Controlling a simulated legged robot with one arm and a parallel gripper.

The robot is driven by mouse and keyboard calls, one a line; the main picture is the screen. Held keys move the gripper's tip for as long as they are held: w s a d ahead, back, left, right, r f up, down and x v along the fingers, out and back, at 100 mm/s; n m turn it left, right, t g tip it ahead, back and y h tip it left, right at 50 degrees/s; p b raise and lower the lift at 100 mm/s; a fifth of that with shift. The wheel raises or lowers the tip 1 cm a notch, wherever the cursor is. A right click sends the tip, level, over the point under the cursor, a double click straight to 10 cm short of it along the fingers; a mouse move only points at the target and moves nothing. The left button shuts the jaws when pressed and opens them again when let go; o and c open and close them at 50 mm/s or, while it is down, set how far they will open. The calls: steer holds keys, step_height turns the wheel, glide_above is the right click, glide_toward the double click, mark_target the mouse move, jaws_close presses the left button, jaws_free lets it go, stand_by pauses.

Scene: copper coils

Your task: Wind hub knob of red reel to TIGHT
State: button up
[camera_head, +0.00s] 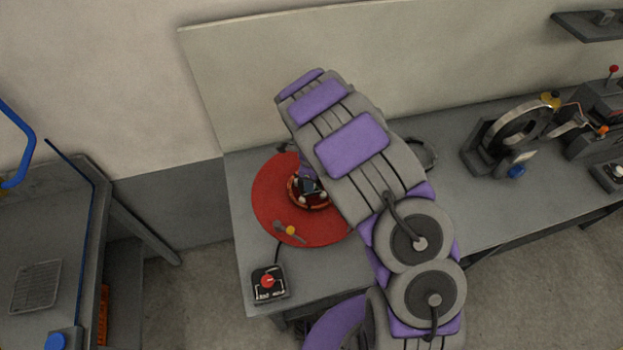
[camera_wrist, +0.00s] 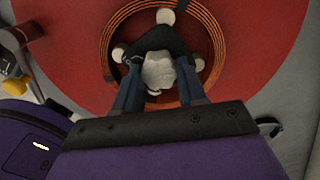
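The red reel (camera_head: 268,212) lies flat on the grey bench, a wide red disc with a copper-wound hub (camera_head: 297,204) at its middle. It fills the top of the wrist view (camera_wrist: 70,50). A pale lumpy hub knob (camera_wrist: 159,73) sits inside the copper rings, with a dark piece beyond it. My gripper (camera_wrist: 160,65) is down at the hub, its two blue-grey fingers on either side of the pale knob. Whether they press on it cannot be told. In the head view my gripper (camera_head: 309,184) is partly covered by my arm. No TIGHT marking is readable.
A small control box with a red knob (camera_head: 267,281) sits at the bench's front left corner. A yellow-tipped lever (camera_head: 290,231) lies over the reel's front. A ring-shaped machine (camera_head: 522,128) stands at the right. Bare bench (camera_head: 455,205) lies between it and my arm.

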steer(key=o, duration=0.4)
steer(key=shift+w+a, duration=0.1)
steer(key=shift+a, duration=0.15)
steer(key=shift+o, duration=0.2)
steer(key=shift+d+r, duration=0.1)
steer(key=shift+r, duration=0.15)
step_height(320, 180, up, 17)
steer(key=shift+a, duration=0.2)
steer(key=shift+f, duration=0.1)
